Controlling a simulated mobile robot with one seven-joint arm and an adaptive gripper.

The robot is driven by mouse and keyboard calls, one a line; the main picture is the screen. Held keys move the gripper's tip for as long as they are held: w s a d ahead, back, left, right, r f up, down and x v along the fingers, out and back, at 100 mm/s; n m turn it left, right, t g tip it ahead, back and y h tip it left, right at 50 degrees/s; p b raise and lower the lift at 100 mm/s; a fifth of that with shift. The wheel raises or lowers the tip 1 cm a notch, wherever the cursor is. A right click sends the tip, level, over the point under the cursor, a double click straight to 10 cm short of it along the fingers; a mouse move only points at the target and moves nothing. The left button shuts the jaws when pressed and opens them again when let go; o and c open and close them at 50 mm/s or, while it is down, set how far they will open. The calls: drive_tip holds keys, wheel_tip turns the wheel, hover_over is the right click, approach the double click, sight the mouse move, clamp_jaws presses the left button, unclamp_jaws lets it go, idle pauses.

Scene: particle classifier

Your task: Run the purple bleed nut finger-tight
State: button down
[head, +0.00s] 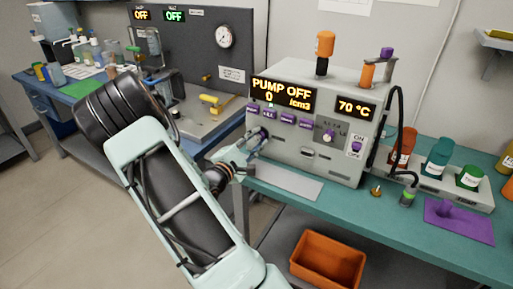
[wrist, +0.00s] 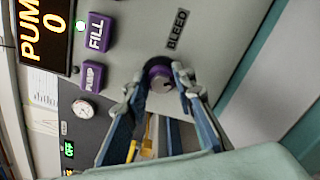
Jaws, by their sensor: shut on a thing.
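The purple bleed nut (wrist: 160,73) sits on the grey panel under the "BLEED" label in the wrist view. My gripper (wrist: 157,84) is at the nut, with one finger on each side of it, shut on it. In the head view my gripper (head: 255,142) is at the lower left of the classifier's front, and there it mostly hides the nut. The classifier (head: 290,150) is a grey box with displays reading "PUMP OFF 0 /cm3" and "70 °C". Whether the nut is flush against the panel cannot be told.
Purple FILL (wrist: 98,33) and PUMP (wrist: 93,76) buttons are close beside the nut. Coloured bottles (head: 437,158) stand in a rack at right, near a purple mat (head: 465,228). An orange bin (head: 327,260) is below the teal bench (head: 400,225). A gauge panel stands behind.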

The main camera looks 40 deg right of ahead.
drive_tip(key=m+b, duration=0.2)
drive_tip(key=b, duration=0.1)
drive_tip(key=f+m+b, duration=0.1)
drive_tip(key=m+b, duration=0.1)
drive_tip(key=b, duration=0.1)
drive_tip(key=shift+f, duration=0.1)
drive_tip(key=m+b, duration=0.2)
drive_tip(key=b, duration=0.1)
drive_tip(key=shift+a+b, duration=0.1)
drive_tip(key=shift+b, duration=0.25)
drive_tip(key=shift+r+m, duration=0.2)
drive_tip(key=shift+m, duration=0.1)
drive_tip(key=c, duration=2.1)
unclamp_jaws()
drive_tip(key=o, duration=0.5)
drive_tip(key=shift+r, duration=0.2)
drive_tip(key=v, duration=1.2)
drive_tip(key=shift+s, duration=0.15)
